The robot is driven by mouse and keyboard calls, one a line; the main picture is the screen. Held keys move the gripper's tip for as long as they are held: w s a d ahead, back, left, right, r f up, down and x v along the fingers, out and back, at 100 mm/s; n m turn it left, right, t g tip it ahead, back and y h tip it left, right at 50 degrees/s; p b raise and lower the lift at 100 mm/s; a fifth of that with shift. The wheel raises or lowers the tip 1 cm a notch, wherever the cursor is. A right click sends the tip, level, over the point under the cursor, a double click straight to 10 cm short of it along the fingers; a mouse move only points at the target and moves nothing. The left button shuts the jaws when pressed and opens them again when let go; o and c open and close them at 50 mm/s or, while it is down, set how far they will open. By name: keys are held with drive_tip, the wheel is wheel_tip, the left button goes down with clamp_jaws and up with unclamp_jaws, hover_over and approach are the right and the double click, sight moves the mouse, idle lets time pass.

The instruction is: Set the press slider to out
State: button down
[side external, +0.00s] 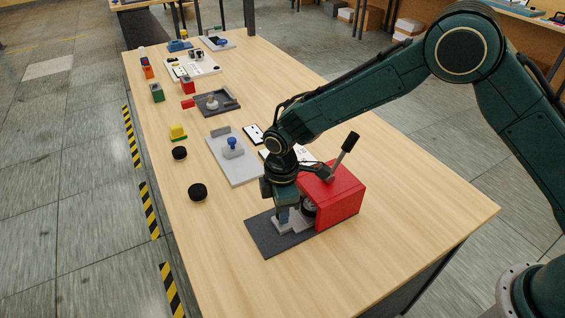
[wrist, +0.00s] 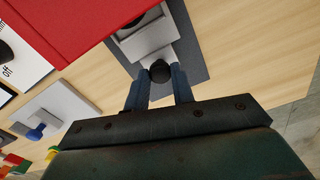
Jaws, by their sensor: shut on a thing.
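The press is a red box (side external: 338,192) with a black-handled lever (side external: 345,156), standing on a dark base plate (side external: 262,240). The red body also shows at upper left in the wrist view (wrist: 62,22). The light grey press slider (wrist: 146,40) lies on the plate, outside the red body at its open side. It has a round black knob (wrist: 160,70) at its outer end. My gripper (side external: 283,222) points down over the plate, its two blue-grey fingers on either side of the knob and shut on it. The fingers partly hide the knob and slider in the side view.
A grey plate with a blue knob (side external: 233,147) stands behind the press, near white cards. Black pucks (side external: 198,192) lie to the left. Coloured blocks and other fixtures fill the far table. The table's near right end is clear.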

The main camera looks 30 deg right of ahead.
drive_tip(key=a, duration=1.2)
drive_tip(key=shift+r, duration=0.1)
drive_tip(key=shift+a, duration=0.2)
drive_tip(key=c, duration=1.4)
unclamp_jaws()
drive_tip(key=shift+o, duration=1.1)
drive_tip(key=shift+d, duration=0.15)
drive_tip(key=shift+r, duration=0.15)
wheel_tip(320, 180, up, 14)
drive_tip(key=shift+f, duration=0.25)
